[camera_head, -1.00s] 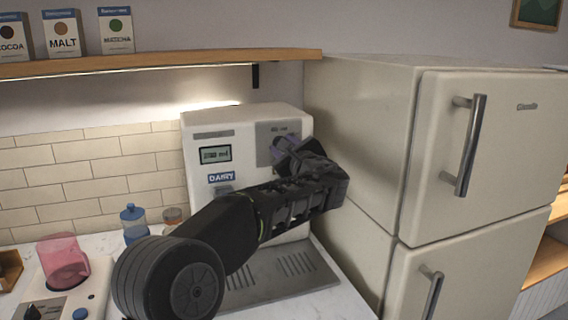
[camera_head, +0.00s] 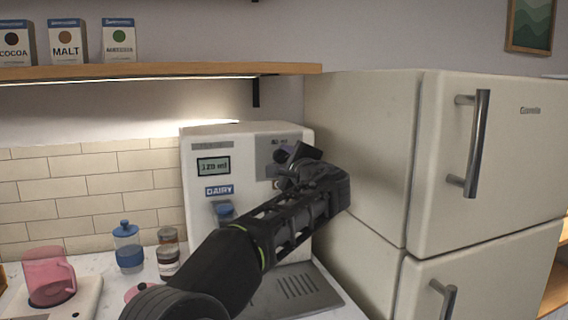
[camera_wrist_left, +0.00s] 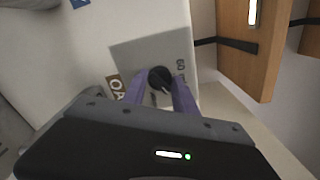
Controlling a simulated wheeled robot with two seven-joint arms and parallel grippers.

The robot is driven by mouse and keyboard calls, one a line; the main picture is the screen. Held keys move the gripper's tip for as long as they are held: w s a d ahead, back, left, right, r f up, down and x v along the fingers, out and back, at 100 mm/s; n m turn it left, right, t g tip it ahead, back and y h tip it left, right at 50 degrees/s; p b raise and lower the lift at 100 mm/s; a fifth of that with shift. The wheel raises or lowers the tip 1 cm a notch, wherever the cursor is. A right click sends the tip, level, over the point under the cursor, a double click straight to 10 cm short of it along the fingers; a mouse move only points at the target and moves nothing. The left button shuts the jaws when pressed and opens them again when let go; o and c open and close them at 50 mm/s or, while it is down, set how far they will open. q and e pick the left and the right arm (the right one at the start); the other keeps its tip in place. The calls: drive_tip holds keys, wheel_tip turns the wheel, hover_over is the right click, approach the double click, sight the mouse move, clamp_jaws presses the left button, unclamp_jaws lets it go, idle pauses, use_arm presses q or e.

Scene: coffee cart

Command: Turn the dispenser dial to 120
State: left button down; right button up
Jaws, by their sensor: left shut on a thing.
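The white dairy dispenser (camera_head: 195,138) stands against the tiled wall beside the fridge. Its small display (camera_head: 213,166) appears to read 120 ml. The round black dial (camera_wrist_left: 160,78) sits on a grey panel (camera_wrist_left: 135,55) on the dispenser's front. My left gripper (camera_wrist_left: 164,95) has its two purple fingers on either side of the dial, shut on it. In the head view my left gripper (camera_head: 290,165) and wrist cover most of the dial. My right gripper is in neither view.
A cream fridge (camera_head: 360,130) stands close on the right. A wooden shelf (camera_head: 160,70) with several boxes is above. A blue-banded bottle (camera_head: 128,248), jars (camera_head: 168,262) and a pink pitcher (camera_head: 48,278) stand on the counter at left.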

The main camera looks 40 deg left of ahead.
use_arm(q)
drive_tip(key=c, duration=1)
unclamp_jaws()
drive_tip(key=shift+o, duration=0.2)
drive_tip(key=b+v, duration=0.1)
drive_tip(key=v, duration=0.5)
drive_tip(key=shift+s+d+f+b, duration=0.1)
drive_tip(key=shift+s+d+b, duration=0.15)
drive_tip(key=shift+d+b, duration=0.1)
drive_tip(key=shift+s+d, duration=0.3)
drive_tip(key=shift+d, duration=0.1)
